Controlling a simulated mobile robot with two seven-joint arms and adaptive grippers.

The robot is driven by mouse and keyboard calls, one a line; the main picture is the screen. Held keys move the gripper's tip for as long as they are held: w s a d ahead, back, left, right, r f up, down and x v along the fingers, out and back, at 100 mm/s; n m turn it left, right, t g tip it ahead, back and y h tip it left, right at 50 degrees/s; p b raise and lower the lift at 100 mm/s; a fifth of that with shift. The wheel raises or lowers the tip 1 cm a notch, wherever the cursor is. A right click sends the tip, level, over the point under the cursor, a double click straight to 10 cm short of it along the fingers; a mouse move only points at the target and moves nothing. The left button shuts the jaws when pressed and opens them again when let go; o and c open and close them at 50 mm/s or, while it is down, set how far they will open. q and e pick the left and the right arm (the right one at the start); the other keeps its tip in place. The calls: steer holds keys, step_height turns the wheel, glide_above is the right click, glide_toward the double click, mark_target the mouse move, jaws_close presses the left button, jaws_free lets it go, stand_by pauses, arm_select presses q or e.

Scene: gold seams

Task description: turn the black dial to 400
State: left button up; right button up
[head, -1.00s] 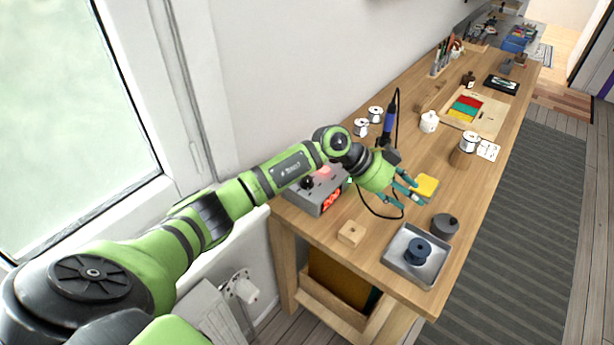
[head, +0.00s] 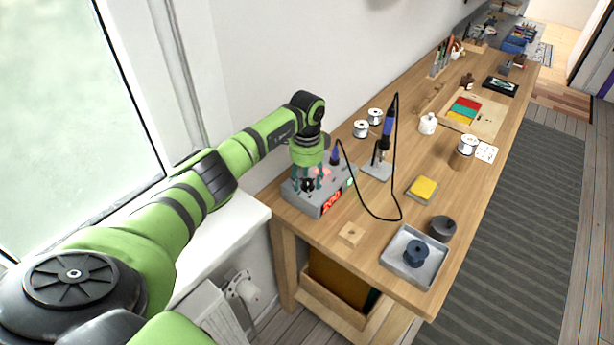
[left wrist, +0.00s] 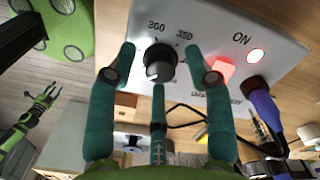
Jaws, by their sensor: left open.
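The black dial (left wrist: 160,63) is on the front of a grey soldering station (left wrist: 225,25), with 300 and 350 printed above it in the left wrist view. Its white mark points down in that view. My left gripper (left wrist: 160,58) is open, with teal fingers on both sides of the dial and a third below it; I cannot tell if they touch it. In the head view the left gripper (head: 309,182) is over the station (head: 325,200), hiding much of the dial. A red display (head: 332,202) is lit. My right gripper (left wrist: 45,98) appears open, far off at left.
A soldering iron in its stand (head: 382,150) is behind the station, its black cable looping over the table. A yellow sponge (head: 424,188), a wooden block (head: 350,234) and a metal tray (head: 398,270) with a blue spool are nearby. A red-lit switch (left wrist: 223,70) is beside the dial.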

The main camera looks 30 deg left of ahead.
arm_select(q)
steer(key=shift+f, duration=0.3)
jaws_close()
steer(key=shift+m, duration=0.3)
